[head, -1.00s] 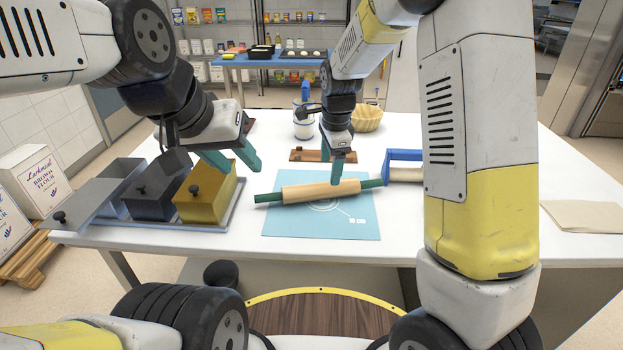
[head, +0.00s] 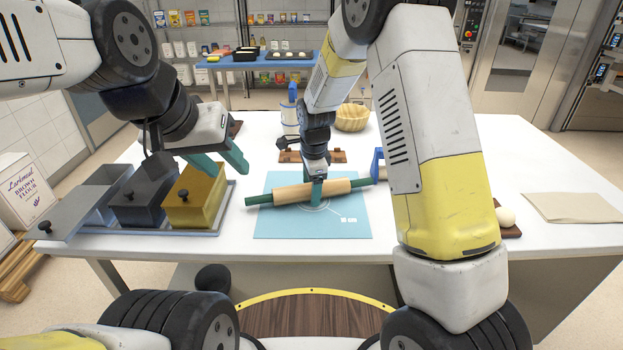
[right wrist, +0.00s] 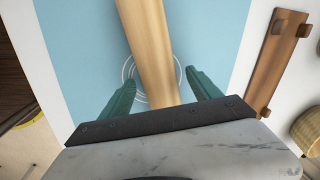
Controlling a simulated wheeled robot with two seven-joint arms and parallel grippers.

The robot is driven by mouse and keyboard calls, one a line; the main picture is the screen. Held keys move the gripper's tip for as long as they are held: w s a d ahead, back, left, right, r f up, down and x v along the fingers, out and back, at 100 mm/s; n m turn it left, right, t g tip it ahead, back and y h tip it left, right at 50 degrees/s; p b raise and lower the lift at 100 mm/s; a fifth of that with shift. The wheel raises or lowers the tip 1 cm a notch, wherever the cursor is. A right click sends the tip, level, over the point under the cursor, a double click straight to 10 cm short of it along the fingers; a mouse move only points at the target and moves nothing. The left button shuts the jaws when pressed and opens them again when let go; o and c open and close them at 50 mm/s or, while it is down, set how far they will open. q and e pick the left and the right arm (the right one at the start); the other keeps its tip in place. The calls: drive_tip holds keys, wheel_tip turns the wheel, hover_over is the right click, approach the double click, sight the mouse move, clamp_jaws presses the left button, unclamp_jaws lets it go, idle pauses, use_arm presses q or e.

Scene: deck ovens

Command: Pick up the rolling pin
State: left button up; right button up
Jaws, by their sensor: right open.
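The rolling pin (head: 297,193) has a pale wooden barrel and green handles. It lies on the light blue mat (head: 275,225) on the white table. My right gripper (head: 317,195) is over the middle of the barrel in the head view. In the right wrist view the barrel (right wrist: 148,45) runs between the two green fingers of my right gripper (right wrist: 160,90), which are spread with a gap on each side. My left gripper (head: 222,165) hangs beside the yellow bin, away from the pin; its green fingers look spread apart.
Several lidded bins, including a yellow one (head: 193,208), stand on a tray at the left. A beige cloth (head: 573,208) lies at the right.

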clamp_jaws()
drive_tip(key=shift+r, duration=0.1)
